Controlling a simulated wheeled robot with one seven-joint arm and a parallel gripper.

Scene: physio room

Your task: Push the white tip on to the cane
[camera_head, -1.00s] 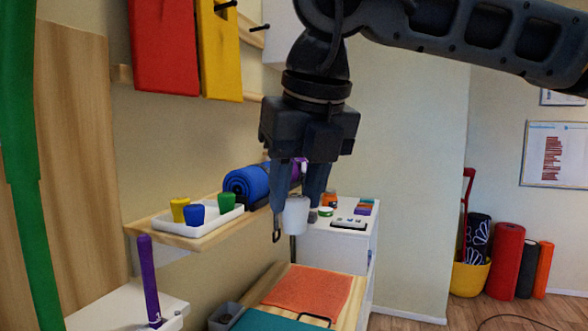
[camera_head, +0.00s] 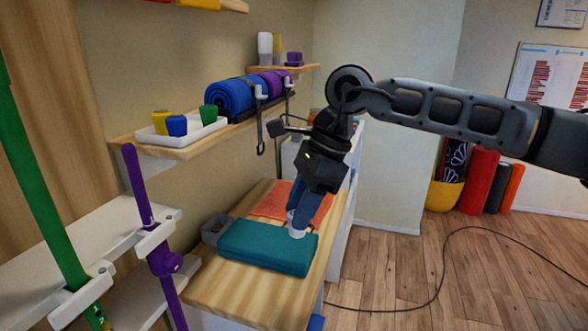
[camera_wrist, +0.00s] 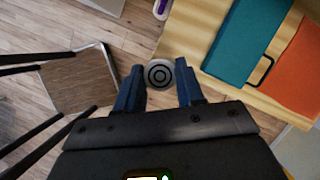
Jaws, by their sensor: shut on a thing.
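The white tip (camera_head: 296,231) is between the fingertips of my gripper (camera_head: 299,212), which is shut on it. In the head view it appears in front of the teal cushion; I cannot tell if they touch. In the wrist view the tip (camera_wrist: 159,73) shows its round ringed end between the blue fingers (camera_wrist: 158,84). A purple cane (camera_head: 139,188) stands tilted in a white clip at the left, well apart from my gripper. A green cane (camera_head: 42,195) stands further left in another clip. I cannot tell which cane is the task's.
A wooden shelf (camera_head: 178,152) bears a white tray (camera_head: 207,132) with yellow, blue and green tips. Below are a wooden bench top (camera_head: 225,282), a teal cushion (camera_head: 262,248) and an orange one (camera_head: 268,203). A cable (camera_head: 443,262) crosses the open floor at right.

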